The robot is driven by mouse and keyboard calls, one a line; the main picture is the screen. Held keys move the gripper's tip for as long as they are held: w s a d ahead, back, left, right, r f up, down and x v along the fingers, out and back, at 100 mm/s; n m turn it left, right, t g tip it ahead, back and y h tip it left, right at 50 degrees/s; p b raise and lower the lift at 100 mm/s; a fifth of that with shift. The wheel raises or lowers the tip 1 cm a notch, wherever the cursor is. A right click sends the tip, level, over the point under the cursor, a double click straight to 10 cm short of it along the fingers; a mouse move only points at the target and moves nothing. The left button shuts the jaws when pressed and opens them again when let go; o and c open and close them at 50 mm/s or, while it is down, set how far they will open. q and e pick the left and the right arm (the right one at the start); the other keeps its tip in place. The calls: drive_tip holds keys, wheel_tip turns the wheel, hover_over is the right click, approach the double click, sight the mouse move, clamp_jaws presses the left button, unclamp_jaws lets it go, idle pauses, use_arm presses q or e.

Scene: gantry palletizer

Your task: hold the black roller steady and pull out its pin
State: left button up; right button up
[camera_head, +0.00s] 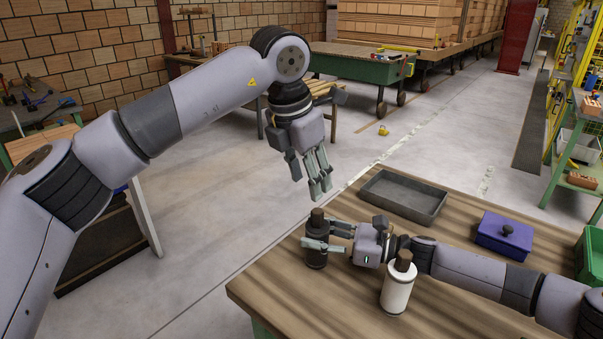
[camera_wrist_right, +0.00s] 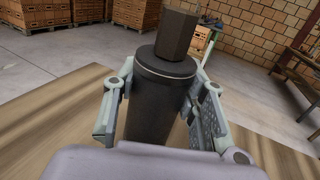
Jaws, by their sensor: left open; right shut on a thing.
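The black roller (camera_head: 317,258) stands upright near the far left edge of the wooden table, and its dark brown pin (camera_head: 317,217) sticks up from its top. My right gripper (camera_head: 322,244) is shut on the roller's body from the right side. In the right wrist view the roller (camera_wrist_right: 150,110) stands between the two fingers, with the pin (camera_wrist_right: 177,35) above it. My left gripper (camera_head: 320,188) is open and empty, pointing down above the pin and apart from it.
A white roller (camera_head: 397,289) with a brown pin (camera_head: 404,260) stands beside my right wrist. A grey tray (camera_head: 402,197) lies at the back of the table. A purple box with a dark knob (camera_head: 504,235) and a green bin (camera_head: 594,250) are to the right. The front left of the table is clear.

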sight(316, 211)
use_arm(q)
drive_tip(key=shift+n+t+h, duration=0.4)
drive_tip(key=shift+n+t, duration=0.2)
drive_tip(key=shift+n, duration=0.2)
drive_tip(key=x, duration=1)
drive_tip(key=shift+s+a+f, duration=0.3)
drive_tip(key=shift+a+f, duration=0.05)
drive_tip(key=shift+c, duration=0.4)
clamp_jaws()
